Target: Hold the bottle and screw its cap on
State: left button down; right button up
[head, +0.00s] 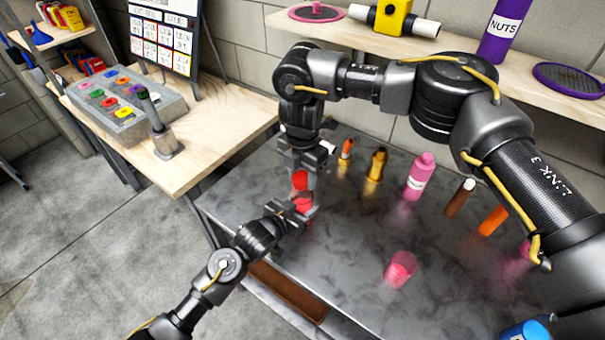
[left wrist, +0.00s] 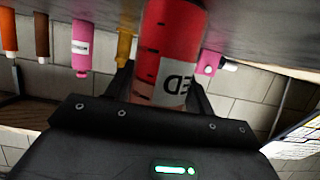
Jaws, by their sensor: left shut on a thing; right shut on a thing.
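A red bottle (head: 303,205) stands upright near the left edge of the dark metal table. In the left wrist view it appears upside down as a red cylinder with a black-lettered label (left wrist: 170,55). My left gripper (head: 297,210) is shut around it from the front left, its fingers on both sides. Just above, my right gripper (head: 301,172) points down and is shut on the red cap (head: 300,181). The cap is over the bottle's top; I cannot tell whether they touch. The bottle's neck is mostly hidden by the fingers.
A wooden bench (head: 225,110) adjoins at the left. A shelf (head: 355,35) runs behind my right arm.

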jog(key=m, duration=0.5)
jog(key=shift+s, duration=0.1)
jog(key=o, duration=1.1)
jog(key=shift+r, duration=2.25)
jog(key=shift+c, duration=0.4)
